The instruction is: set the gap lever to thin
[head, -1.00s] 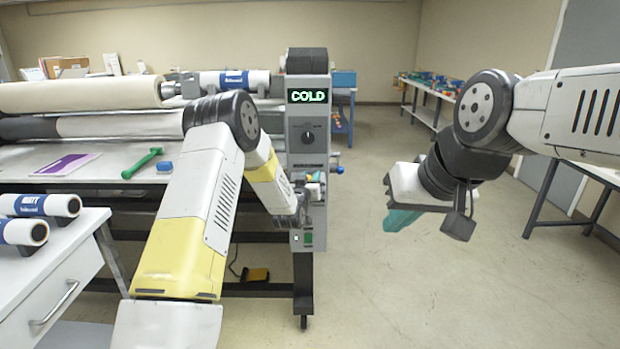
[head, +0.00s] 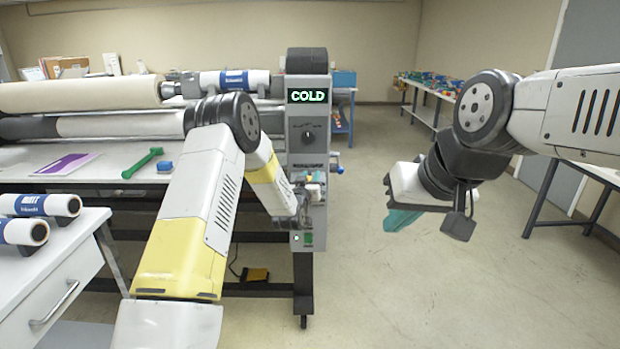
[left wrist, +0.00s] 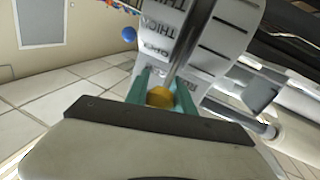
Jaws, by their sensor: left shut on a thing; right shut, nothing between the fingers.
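The gap lever shows as a yellow knob (left wrist: 160,97) in the left wrist view, between the teal fingers of my left gripper (left wrist: 162,92). That gripper is shut on it. Beyond the knob is a pale scale plate (left wrist: 205,30) with a slot and printed labels, including THICK and OPEN; the text is partly cut off. I cannot tell exactly which mark the lever stands at. In the head view my left gripper (head: 312,190) is at the front of the grey control column (head: 307,110), and the lever is hidden there. My right gripper (head: 402,219) is shut and empty, in open air to the right.
The column has a display reading COLD (head: 307,96) and a dark dial (head: 307,138). Rollers and the laminator bed (head: 110,172) lie left, with a green tool (head: 142,163) and a blue block (head: 165,167). A white drawer cabinet (head: 55,275) stands front left. The floor to the right is clear.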

